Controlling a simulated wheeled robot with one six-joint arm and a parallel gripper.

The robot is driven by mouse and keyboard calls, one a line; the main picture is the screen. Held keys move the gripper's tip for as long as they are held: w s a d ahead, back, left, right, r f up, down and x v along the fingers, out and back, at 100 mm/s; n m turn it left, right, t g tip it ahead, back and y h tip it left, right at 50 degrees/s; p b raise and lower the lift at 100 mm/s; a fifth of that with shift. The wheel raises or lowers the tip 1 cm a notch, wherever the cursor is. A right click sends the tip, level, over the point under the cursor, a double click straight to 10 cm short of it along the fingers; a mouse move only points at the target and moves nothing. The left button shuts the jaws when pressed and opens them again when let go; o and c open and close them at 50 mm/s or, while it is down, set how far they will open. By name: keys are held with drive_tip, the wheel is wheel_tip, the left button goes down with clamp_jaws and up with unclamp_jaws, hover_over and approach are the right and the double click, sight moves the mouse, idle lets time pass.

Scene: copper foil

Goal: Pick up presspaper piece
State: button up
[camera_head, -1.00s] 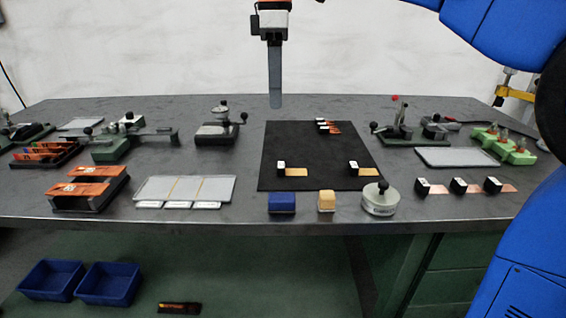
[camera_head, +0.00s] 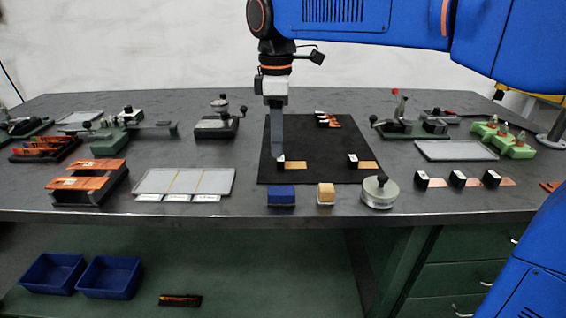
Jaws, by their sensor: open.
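Two tan strips, each with a small black-and-white block at its left end, lie on the black mat (camera_head: 305,138); I take these for presspaper pieces. The left piece (camera_head: 296,165) lies near the mat's front left, the right piece (camera_head: 368,165) near its front right. My gripper (camera_head: 278,158) points down with its tip at the block end of the left piece, partly overlapping it in the picture. I cannot tell whether it touches the piece. The gripper is open, though its gap does not show from this side.
A grey tray (camera_head: 185,184) lies to the left. Bench tools stand behind.

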sight(292, 162)
drive_tip(key=shift+s+d+f, duration=0.1)
drive_tip(key=shift+f, duration=1)
drive_tip(key=shift+s+d+f, duration=0.1)
drive_tip(key=shift+f, duration=0.95)
drive_tip(key=c, duration=1.1)
drive_tip(key=shift+r, duration=0.1)
